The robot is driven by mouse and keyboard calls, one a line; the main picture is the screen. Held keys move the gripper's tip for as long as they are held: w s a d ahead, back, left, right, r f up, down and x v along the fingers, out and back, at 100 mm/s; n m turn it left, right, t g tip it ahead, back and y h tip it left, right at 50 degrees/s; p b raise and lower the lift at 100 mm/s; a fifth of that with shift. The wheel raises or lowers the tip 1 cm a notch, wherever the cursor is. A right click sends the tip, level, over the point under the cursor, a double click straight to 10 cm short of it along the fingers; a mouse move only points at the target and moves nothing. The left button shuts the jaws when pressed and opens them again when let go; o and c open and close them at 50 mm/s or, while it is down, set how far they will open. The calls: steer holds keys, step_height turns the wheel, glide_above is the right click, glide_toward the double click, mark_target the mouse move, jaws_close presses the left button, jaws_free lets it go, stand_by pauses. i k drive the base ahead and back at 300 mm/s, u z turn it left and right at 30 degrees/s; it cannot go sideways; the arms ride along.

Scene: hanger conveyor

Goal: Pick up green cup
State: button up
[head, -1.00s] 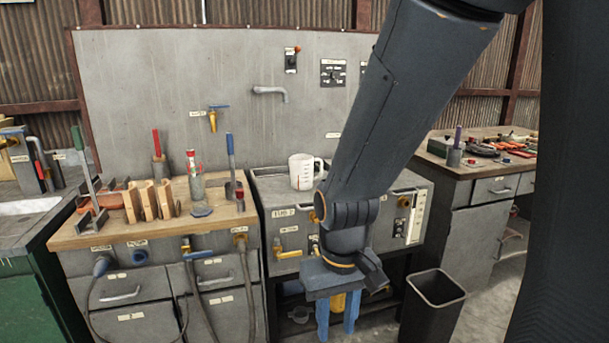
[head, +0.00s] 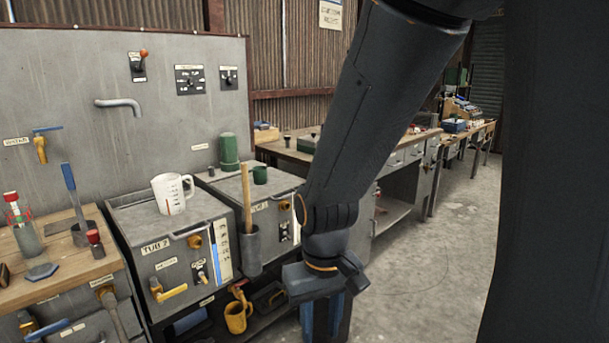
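A small dark green cup (head: 260,174) stands upright on the grey tub cabinet in the middle of the head view. A taller green cylinder (head: 229,153) stands just behind and to its left. My gripper (head: 322,325) hangs pointing down at the bottom of the view, to the right of the cup and lower in the picture. Its blue fingers stand apart with nothing seen between them; their tips are at or past the lower edge. The gripper is clear of the cup.
A white measuring jug (head: 172,193) stands on the tub at left. A wooden-handled tool (head: 247,200) stands upright in a holder in front of the cup. A yellow mug (head: 238,315) sits on the lower shelf. Open concrete floor (head: 440,250) lies at right.

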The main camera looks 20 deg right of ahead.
mark_target(260, 173)
steer(key=z, duration=0.1)
steer(key=k, duration=0.65)
steer(key=u, duration=0.6)
steer(key=i, duration=1.65)
steer(key=z, duration=0.9)
steer(key=i, duration=0.7)
steer(key=z, duration=0.55)
